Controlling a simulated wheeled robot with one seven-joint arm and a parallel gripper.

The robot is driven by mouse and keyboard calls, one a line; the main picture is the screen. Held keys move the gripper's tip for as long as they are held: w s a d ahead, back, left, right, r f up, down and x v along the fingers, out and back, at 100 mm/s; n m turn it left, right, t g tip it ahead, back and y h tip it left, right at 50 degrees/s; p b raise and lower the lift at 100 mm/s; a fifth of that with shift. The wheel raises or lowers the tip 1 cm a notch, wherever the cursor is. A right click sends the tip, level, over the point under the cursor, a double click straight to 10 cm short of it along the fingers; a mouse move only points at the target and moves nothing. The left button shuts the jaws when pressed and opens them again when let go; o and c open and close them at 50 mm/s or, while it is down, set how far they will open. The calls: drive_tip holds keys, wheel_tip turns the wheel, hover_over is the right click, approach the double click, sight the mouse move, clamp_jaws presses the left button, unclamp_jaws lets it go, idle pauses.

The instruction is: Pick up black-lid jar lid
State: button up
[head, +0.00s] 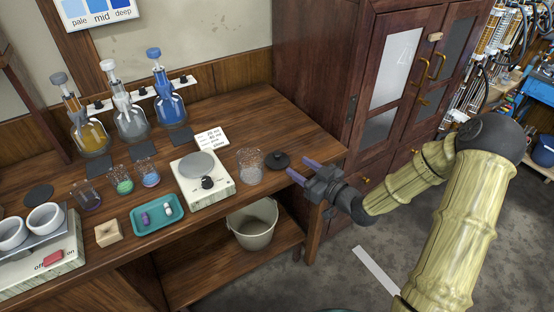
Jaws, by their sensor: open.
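The black jar lid (279,160) is a round dark disc with a knob on top. It lies on the wooden bench (262,121) near its right end, just right of a clear glass jar (250,166). My gripper (299,167) comes in from the right at the bench's right front corner. Its purple fingers are apart and empty, and point left toward the lid. The fingertips look close to the lid's right side; I cannot tell whether they touch it.
A balance (202,178) and a card (211,138) stand left of the jar. A teal tray (158,214) and several beakers sit further left. A bucket (252,224) stands on the lower shelf. A wooden cabinet (330,70) rises behind the bench's right end.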

sight(281, 156)
drive_tip(key=shift+x, duration=2.25)
drive_tip(key=shift+w+a, duration=0.2)
drive_tip(key=shift+a, duration=0.2)
drive_tip(key=p+x, duration=0.1)
drive_tip(key=x, duration=0.3)
drive_tip(key=shift+a+f, duration=0.1)
drive_tip(key=shift+a, duration=0.15)
clamp_jaws()
